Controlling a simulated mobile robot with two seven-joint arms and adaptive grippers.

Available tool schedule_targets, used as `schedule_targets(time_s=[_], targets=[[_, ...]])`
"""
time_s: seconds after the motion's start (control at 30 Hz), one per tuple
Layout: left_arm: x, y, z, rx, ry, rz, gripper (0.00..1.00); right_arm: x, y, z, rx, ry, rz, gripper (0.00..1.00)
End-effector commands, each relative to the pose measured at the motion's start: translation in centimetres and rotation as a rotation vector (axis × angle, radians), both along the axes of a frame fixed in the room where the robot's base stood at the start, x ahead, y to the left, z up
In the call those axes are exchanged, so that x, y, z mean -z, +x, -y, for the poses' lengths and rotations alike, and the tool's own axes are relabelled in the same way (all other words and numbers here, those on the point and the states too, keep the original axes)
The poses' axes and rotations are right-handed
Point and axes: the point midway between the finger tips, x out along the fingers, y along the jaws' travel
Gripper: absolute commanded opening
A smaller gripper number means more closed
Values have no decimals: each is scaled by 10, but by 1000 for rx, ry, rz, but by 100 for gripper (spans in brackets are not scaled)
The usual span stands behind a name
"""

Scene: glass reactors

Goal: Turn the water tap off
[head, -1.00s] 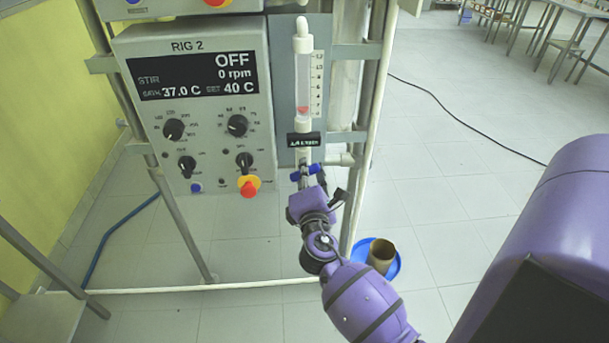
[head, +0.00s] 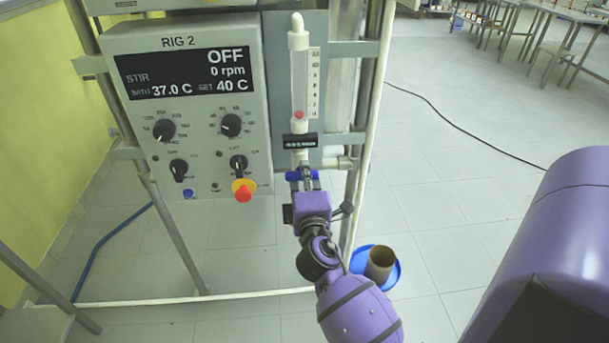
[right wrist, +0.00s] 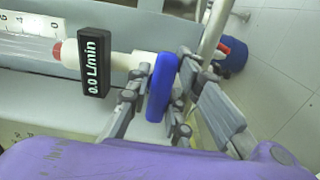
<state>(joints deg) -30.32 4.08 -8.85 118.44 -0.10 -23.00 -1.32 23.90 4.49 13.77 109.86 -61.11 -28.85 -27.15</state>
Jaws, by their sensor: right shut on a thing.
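The water tap's blue handle (head: 302,176) sits below the flow meter and lies crosswise to the vertical pipe in the head view. It also shows in the right wrist view (right wrist: 161,88). My right gripper (head: 306,184) reaches it from below and is shut on the blue handle. Its grey fingers (right wrist: 155,98) stand on both sides of the handle in the right wrist view. The flow meter tube (head: 299,80) has its red float low down. The black flow display (right wrist: 94,64) reads 0.0 L/min. My left gripper is in neither view.
The RIG 2 control panel (head: 187,110) stands left of the tap, with a red stop button (head: 243,191) close by. Frame posts (head: 362,160) stand right of the tap.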

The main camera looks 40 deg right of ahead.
Motion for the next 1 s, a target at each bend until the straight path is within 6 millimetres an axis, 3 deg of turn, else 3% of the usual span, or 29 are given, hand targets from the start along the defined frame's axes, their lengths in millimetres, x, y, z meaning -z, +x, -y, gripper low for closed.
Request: schedule_targets(time_s=[0.03,0.27,0.3,0.4,0.77,1.0], targets=[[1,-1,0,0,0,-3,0,8,-2,1,5,8,-14,0],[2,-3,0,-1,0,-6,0,9,-3,1,5,8,-15,0],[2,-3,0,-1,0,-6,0,9,-3,1,5,8,-15,23],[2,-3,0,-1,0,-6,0,8,-2,0,4,7,-13,36],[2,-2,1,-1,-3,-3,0,4,-5,-2,1,4,-6,36],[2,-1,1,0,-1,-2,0,5,-40,-23,2,7,-8,36]])
